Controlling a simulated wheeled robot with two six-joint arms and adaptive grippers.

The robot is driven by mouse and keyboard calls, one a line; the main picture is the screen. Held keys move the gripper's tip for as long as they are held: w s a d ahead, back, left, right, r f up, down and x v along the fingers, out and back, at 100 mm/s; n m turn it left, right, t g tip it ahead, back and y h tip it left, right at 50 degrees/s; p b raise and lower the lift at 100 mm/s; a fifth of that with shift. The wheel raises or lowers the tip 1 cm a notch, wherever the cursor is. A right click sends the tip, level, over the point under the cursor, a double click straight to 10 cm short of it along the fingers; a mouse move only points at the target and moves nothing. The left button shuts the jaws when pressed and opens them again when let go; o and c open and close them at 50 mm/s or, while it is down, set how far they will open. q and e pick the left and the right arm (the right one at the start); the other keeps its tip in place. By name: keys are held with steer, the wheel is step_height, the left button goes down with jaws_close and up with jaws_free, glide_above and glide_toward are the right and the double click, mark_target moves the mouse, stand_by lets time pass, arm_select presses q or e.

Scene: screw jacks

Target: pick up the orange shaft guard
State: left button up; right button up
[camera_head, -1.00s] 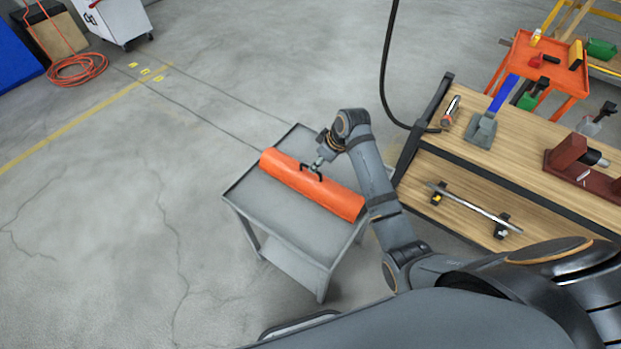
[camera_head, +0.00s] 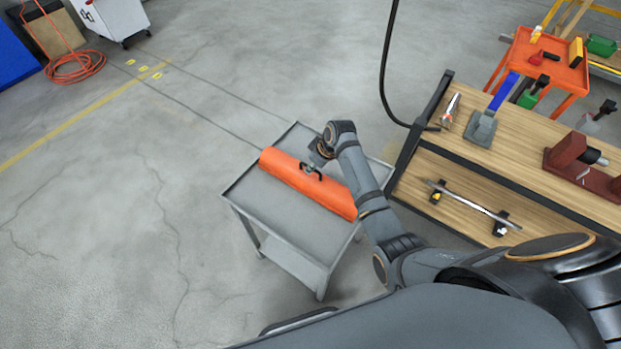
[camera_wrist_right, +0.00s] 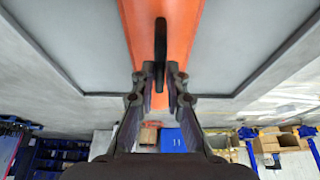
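The orange shaft guard (camera_head: 332,198) is a long rounded cover with a black handle (camera_head: 312,173) on top. It lies on the grey cart (camera_head: 290,222) in the head view. My right gripper (camera_head: 311,169) is at the handle from above. In the right wrist view, the guard (camera_wrist_right: 185,25) runs away from the gripper, and the black handle (camera_wrist_right: 160,45) reaches between the fingers of my right gripper (camera_wrist_right: 160,80). The fingers stand apart, with orange showing on both sides of the handle. My left gripper is not in view.
A wooden workbench (camera_head: 465,195) with tools and a metal shaft (camera_head: 470,203) stands right of the cart. An orange tool cart (camera_head: 545,65) is behind it. A black cable (camera_head: 385,75) hangs near the bench. The floor left of the cart is clear.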

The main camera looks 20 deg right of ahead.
jaws_close()
steer(key=shift+w+r, duration=0.1)
steer(key=shift+r, duration=0.1)
steer(key=shift+r, duration=0.6)
steer(key=s+d+r+b, duration=0.1)
steer(key=s+d+r, duration=0.3)
steer(key=s+r, duration=0.7)
steer(key=s, duration=0.2)
steer(key=shift+s+r, duration=0.2)
steer(key=shift+s, duration=0.1)
